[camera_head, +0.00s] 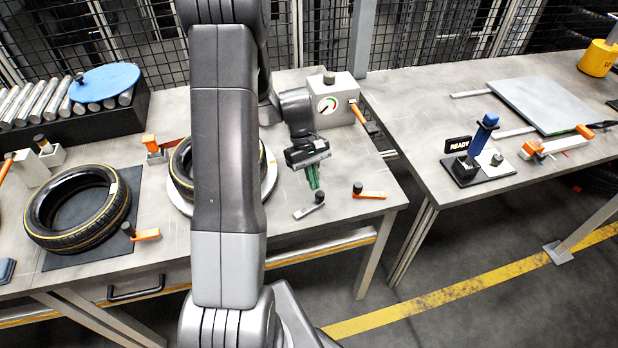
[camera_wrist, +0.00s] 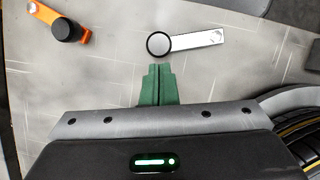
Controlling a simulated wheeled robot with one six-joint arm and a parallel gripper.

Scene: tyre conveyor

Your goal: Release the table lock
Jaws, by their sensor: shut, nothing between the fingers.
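My gripper (camera_head: 314,184) points down over the front right of the left table, its green fingers together and empty. In the wrist view the closed fingertips (camera_wrist: 157,70) are just short of a grey lever's round black knob (camera_wrist: 158,45). The grey lever (camera_head: 308,209) is a short flat bar with an upright knob; its bar (camera_wrist: 200,39) also shows in the wrist view. I cannot tell whether the fingers touch the knob. An orange lever (camera_head: 371,194) with a black knob lies to its right and also shows in the wrist view (camera_wrist: 42,18). No label shows which one is the table lock.
A tyre (camera_head: 183,172) on a round plate stands left of my gripper, partly hidden by my arm. A grey box with a dial (camera_head: 330,104) stands behind. Another tyre (camera_head: 77,210) lies on a dark mat. The right table holds a blue-handled lever (camera_head: 481,135) beside a READY sign.

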